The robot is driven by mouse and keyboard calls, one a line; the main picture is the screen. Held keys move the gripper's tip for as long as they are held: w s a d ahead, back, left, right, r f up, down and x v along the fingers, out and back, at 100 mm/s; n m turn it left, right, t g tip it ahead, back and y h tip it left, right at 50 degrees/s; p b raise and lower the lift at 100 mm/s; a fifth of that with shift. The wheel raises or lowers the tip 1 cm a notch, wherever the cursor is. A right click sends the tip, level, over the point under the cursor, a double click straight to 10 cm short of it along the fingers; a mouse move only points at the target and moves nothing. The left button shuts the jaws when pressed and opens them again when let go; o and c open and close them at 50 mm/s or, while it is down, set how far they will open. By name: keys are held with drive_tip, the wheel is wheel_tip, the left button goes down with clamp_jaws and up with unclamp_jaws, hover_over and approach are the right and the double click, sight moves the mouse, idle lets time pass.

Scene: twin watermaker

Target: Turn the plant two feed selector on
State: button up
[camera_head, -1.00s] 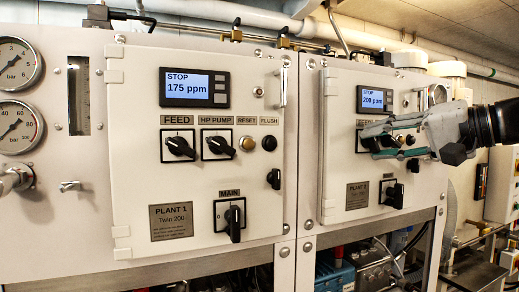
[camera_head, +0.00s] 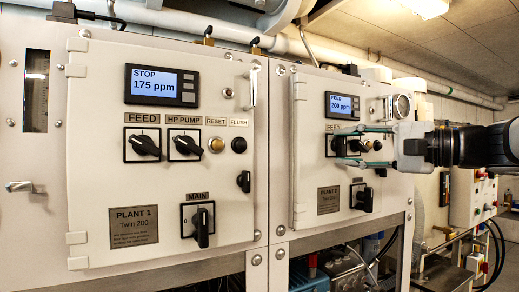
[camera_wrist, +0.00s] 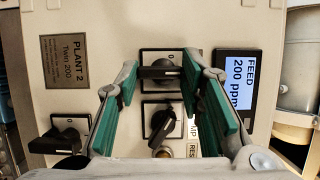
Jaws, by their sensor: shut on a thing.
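The plant two feed selector (camera_wrist: 160,72) is a black rotary knob on a square plate, at the top middle of the wrist view. Its handle lies across the picture, between the fingers. My gripper (camera_wrist: 161,66) is shut on this knob, with a green-padded finger at each side. In the head view my gripper (camera_head: 340,146) reaches in from the right at the plant 2 panel and partly hides the selector. The plant 2 display (camera_head: 341,105) reads FEED, 200 ppm; it also shows in the wrist view (camera_wrist: 236,80).
The HP pump selector (camera_wrist: 162,120) sits close beside the feed selector, between my fingers. The plant 2 main switch (camera_head: 363,197) is below. A door handle (camera_head: 387,108) stands out at the panel's right. The plant 1 panel (camera_head: 160,190) is at the left, its display reading STOP.

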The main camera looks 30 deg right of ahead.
idle(0.3)
drive_tip(key=o, duration=1.2)
drive_tip(key=shift+c, duration=0.2)
drive_tip(key=v, duration=1.2)
drive_tip(key=shift+f, duration=0.1)
